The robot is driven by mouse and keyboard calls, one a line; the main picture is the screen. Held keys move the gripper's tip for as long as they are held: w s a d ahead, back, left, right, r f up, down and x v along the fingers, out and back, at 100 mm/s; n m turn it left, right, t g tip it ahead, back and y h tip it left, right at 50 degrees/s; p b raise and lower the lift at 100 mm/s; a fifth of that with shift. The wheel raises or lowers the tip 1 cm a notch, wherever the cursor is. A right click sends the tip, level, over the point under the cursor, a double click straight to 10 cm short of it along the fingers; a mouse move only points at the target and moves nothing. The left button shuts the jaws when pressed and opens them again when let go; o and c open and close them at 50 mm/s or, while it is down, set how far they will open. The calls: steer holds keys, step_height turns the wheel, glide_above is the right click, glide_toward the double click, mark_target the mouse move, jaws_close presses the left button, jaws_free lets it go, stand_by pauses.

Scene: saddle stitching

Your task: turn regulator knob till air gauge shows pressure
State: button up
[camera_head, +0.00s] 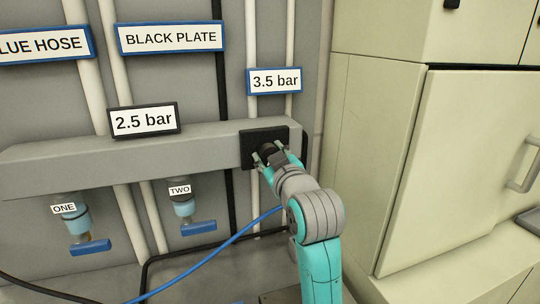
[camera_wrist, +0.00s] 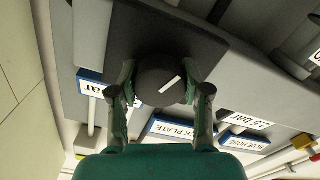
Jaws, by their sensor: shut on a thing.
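The regulator knob (camera_wrist: 160,80) is a round black knob with a white pointer line, on a black square plate (camera_wrist: 116,36). In the head view the plate (camera_head: 249,160) sits at the right end of a grey rail, and the knob (camera_head: 267,150) is mostly hidden by my gripper. My gripper (camera_head: 276,156) is shut on the knob, with a finger on each side in the wrist view (camera_wrist: 160,92). A dark-framed display (camera_head: 143,121) on the rail reads 2.5 bar. A blue-framed sign (camera_head: 274,81) above the plate reads 3.5 bar. No dial gauge is seen.
Valves labelled ONE (camera_head: 75,218) and TWO (camera_head: 185,208) with blue handles hang under the rail (camera_head: 60,168). A blue hose (camera_head: 205,258) runs below, behind my arm. A beige cabinet (camera_head: 450,160) stands close on the right.

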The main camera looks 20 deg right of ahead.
steer(key=shift+m, duration=3.4)
steer(key=o, duration=1.2)
steer(key=shift+c, duration=0.2)
steer(key=shift+s, duration=0.1)
steer(key=s, duration=0.7)
steer(key=shift+s, duration=0.15)
